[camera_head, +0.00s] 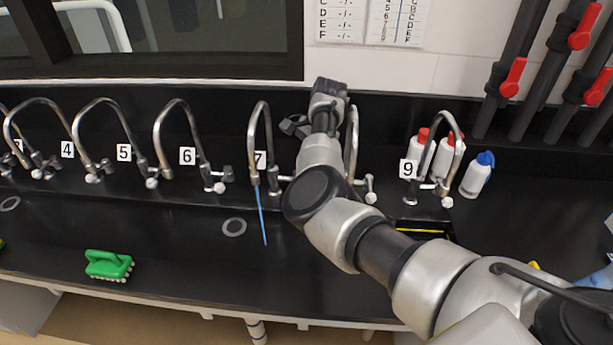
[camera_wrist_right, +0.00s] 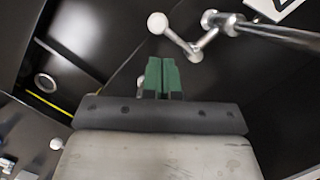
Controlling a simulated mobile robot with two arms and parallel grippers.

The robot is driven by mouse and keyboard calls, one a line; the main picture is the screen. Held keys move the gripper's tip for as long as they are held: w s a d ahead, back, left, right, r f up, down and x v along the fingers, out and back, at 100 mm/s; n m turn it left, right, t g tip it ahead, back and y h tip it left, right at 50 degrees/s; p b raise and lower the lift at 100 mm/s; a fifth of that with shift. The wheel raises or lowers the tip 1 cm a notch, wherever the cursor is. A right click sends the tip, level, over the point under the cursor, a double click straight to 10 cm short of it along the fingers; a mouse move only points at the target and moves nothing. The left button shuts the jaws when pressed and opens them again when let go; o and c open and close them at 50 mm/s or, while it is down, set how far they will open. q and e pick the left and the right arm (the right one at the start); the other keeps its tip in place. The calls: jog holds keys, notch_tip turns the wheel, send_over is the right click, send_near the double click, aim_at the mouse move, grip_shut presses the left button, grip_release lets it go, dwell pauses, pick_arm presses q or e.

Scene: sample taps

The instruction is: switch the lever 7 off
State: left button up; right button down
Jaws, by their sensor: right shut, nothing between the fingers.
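Tap 7 (camera_head: 253,128) is a curved metal spout marked by a white label 7 (camera_head: 259,160). A thin blue stream (camera_head: 262,215) runs down from its mouth. Its lever (camera_head: 275,180) is at the base, close to my arm, and is partly hard to make out. My right gripper (camera_head: 293,126) is behind and right of the spout, partly hidden by my wrist. In the right wrist view its green fingers (camera_wrist_right: 162,78) are shut and empty. A metal lever with white round ends (camera_wrist_right: 180,38) lies just beyond the fingertips, apart from them; its tap number is not readable. My left gripper is not in view.
Tap 6 (camera_head: 181,140) stands left; another tap (camera_head: 352,140) stands right, partly behind my arm. Tap 9 (camera_head: 447,150) has bottles (camera_head: 477,174) by it. A green brush (camera_head: 108,265) lies front left. The black counter between is largely clear.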

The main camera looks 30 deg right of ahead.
jog(key=shift+b+v, duration=0.3)
jog(key=shift+v, duration=1.7)
jog(key=shift+w, duration=0.1)
